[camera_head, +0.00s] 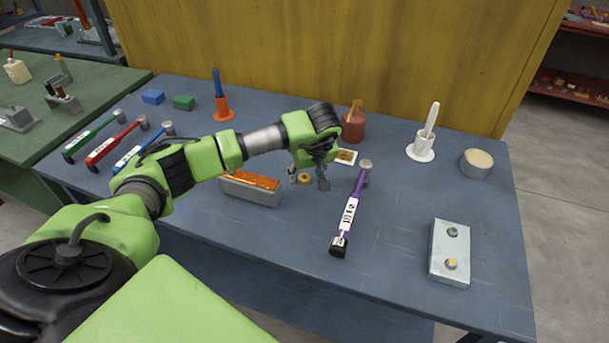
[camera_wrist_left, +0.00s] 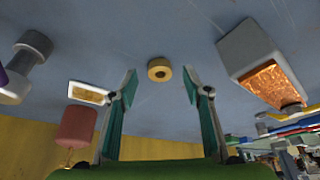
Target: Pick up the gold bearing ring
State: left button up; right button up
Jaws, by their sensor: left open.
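The gold bearing ring (camera_head: 304,179) lies flat on the blue workbench (camera_head: 400,200), near its middle. In the left wrist view the ring (camera_wrist_left: 159,76) shows its dark centre hole and sits between and beyond the two teal fingers. My left gripper (camera_head: 309,181) is open and empty, above and around the ring as seen from the head. Its fingers also show spread apart in the left wrist view (camera_wrist_left: 160,84), with neither touching the ring. My right gripper is not in view.
A grey block with an orange top (camera_head: 252,190) stands left of the ring. A purple-handled tool (camera_head: 350,211) lies to the right. A red container (camera_head: 354,126) and a small framed card (camera_head: 346,156) are behind.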

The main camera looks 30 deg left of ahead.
pick_arm(q)
jog(key=shift+x, duration=0.95)
jog(key=shift+r, duration=0.1)
jog(key=c, duration=1.2)
jog(key=shift+c, duration=0.2)
